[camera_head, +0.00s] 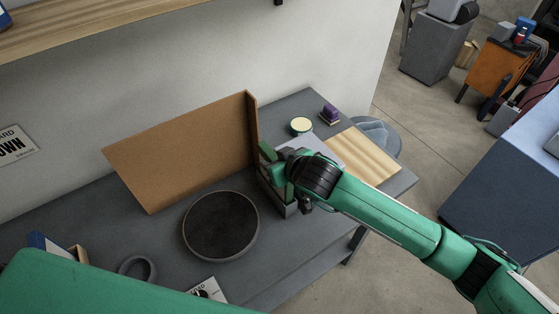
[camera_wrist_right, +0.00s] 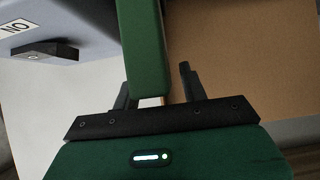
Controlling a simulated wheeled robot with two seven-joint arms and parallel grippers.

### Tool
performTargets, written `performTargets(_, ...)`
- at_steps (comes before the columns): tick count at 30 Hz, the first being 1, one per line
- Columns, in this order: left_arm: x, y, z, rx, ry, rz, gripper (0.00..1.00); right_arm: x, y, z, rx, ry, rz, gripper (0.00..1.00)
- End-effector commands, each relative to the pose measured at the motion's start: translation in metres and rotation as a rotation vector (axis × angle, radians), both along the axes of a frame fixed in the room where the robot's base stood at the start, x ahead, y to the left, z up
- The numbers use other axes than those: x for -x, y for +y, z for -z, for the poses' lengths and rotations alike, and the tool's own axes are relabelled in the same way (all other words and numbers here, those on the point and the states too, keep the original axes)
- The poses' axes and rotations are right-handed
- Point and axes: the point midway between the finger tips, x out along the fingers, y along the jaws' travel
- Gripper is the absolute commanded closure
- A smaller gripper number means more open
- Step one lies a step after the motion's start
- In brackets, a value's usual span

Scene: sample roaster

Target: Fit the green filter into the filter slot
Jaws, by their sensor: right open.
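The green filter (camera_wrist_right: 146,50) is an upright green slab in the right wrist view, its near end between the two dark fingers of my right gripper (camera_wrist_right: 156,88). The fingers are open, with a gap beside the slab. In the head view the green filter (camera_head: 267,151) shows in part beside the brown board, and my right gripper (camera_head: 284,172) is at it, mostly hidden by its own wrist. The filter slot cannot be made out; a grey unit (camera_head: 291,210) stands under and behind the gripper. My left gripper is not in view.
A brown board (camera_head: 180,150) stands upright left of the gripper. A round dark pan (camera_head: 221,225), a grey ring (camera_head: 137,268) and a card (camera_head: 206,290) lie on the grey table (camera_head: 165,215). A wooden board (camera_head: 362,153), a round tin (camera_head: 301,125) and a purple object (camera_head: 330,112) are at the right.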

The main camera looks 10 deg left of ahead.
Motion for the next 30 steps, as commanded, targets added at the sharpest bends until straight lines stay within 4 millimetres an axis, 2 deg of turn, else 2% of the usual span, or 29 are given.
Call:
performTargets(3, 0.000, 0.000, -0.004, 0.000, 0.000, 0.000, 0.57, 0.001, -0.001, -0.004, 0.000, 0.000, 0.000, 0.57)
performTargets(8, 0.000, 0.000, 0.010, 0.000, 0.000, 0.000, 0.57, 0.013, -0.014, -0.012, 0.000, -0.004, -0.002, 0.57)
performTargets(21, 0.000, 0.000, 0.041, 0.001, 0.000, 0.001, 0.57, 0.058, -0.059, -0.056, 0.000, -0.003, 0.000, 0.57)
performTargets(30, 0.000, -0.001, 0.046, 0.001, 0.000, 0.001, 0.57, 0.070, -0.070, -0.069, 0.000, 0.000, 0.000, 0.57)
